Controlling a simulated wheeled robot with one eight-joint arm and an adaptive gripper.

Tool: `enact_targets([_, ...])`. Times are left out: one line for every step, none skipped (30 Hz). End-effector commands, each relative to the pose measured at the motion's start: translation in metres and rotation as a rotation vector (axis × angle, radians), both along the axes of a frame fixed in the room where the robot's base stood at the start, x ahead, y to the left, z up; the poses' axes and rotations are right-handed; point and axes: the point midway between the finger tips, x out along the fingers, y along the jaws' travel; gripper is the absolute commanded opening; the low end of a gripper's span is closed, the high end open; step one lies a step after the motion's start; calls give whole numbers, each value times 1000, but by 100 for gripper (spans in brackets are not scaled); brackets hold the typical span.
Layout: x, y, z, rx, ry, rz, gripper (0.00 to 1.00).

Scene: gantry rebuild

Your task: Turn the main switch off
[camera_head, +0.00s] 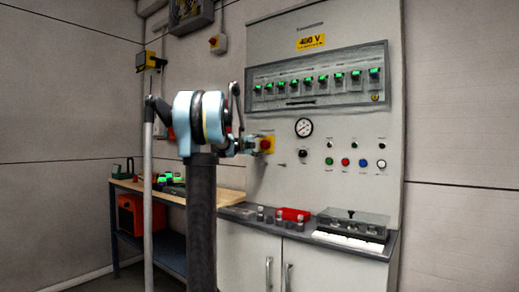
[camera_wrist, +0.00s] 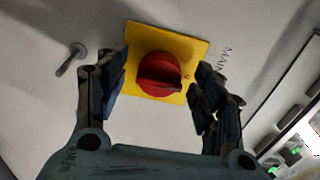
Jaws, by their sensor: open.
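The main switch is a red rotary knob (camera_wrist: 159,73) on a yellow square plate (camera_wrist: 196,47), with the letters "MAIN" printed beside it on the panel. In the wrist view my gripper (camera_wrist: 163,88) is open, with one dark finger on each side of the knob. The fingers appear apart from the knob, though I cannot tell their depth exactly. In the head view the red knob (camera_head: 265,144) shows on the panel, at the end of my arm. My gripper (camera_head: 247,145) is small there and partly hidden by my arm.
The grey panel (camera_head: 330,213) carries a gauge (camera_head: 304,127), several coloured buttons and a row of green-lit breakers (camera_head: 318,84). A metal peg (camera_wrist: 70,60) sticks out left of the switch. Below is a dark counter (camera_head: 240,213) with a red box (camera_head: 293,214). A workbench (camera_head: 230,197) stands to the left.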

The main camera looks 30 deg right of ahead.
Motion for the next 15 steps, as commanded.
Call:
enact_targets([-3, 9, 0, 0, 0, 3, 62])
enact_targets([-5, 14, 0, 0, 0, 3, 62])
enact_targets([-8, 22, 0, 0, 0, 4, 62])
enact_targets([-10, 27, 0, 0, 0, 3, 62])
enact_targets([-12, 32, 0, 0, 0, 3, 62])
enact_targets([-15, 40, -1, 0, 0, 4, 62])
enact_targets([-17, 45, -1, 0, 0, 4, 62])
enact_targets([-19, 50, -1, 0, 0, 4, 62])
enact_targets([-22, 57, -1, 0, 0, 4, 62])
enact_targets([-24, 62, -1, 0, 1, 4, 62])
enact_targets([-25, 66, -1, 1, 1, 4, 62])
enact_targets([-28, 72, -1, 1, 1, 3, 62])
enact_targets([-29, 75, -1, 1, 1, 3, 62])
enact_targets([-31, 79, -1, 1, 1, 3, 62])
enact_targets([-32, 83, -1, 1, 1, 4, 62])
